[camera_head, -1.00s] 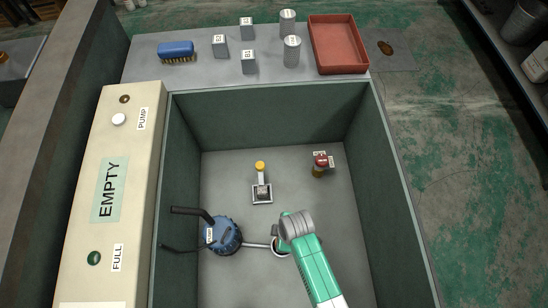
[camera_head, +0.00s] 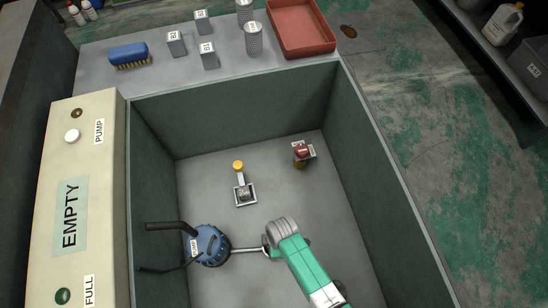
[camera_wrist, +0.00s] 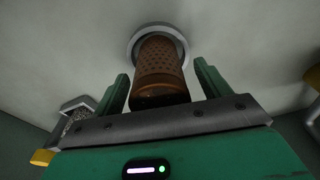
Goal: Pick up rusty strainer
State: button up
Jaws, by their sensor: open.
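The rusty strainer (camera_wrist: 158,74) is a brown perforated cylinder with a dark end. In the wrist view it stands in a pale round ring (camera_wrist: 184,43). My gripper (camera_wrist: 162,82) is open, with one green finger on each side of the strainer. Gaps show between the fingers and the strainer. In the head view my arm reaches down into the grey bin and hides the strainer. A bit of the ring and a pipe (camera_head: 246,250) from the blue pump (camera_head: 211,246) show beside my arm.
A yellow-topped valve (camera_head: 241,182) and a red-capped fitting (camera_head: 300,157) stand in the bin (camera_head: 330,205). Bin walls surround my arm. On the back ledge are a blue brush (camera_head: 129,56), several labelled blocks, grey perforated cylinders (camera_head: 253,39) and a red tray (camera_head: 300,28).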

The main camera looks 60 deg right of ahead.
jog(key=c, duration=1.2)
jog(key=shift+r, duration=0.2)
jog(key=shift+r+p, duration=0.35)
jog(key=shift+p, duration=0.05)
jog(key=r+p, duration=0.2)
jog(key=r, duration=0.1)
jog(key=shift+s+a, duration=0.2)
jog(key=s+a+p, duration=0.1)
jog(key=s+a, duration=0.2)
jog(key=s+a+p, duration=0.2)
jog(key=s+a, duration=0.1)
jog(key=s, duration=0.1)
jog(key=s+a+r+p, duration=0.1)
jog(key=s+a, duration=0.3)
jog(key=shift+s+a+p, duration=0.1)
jog(key=shift+s+p, duration=0.15)
jog(key=shift+p, duration=0.1)
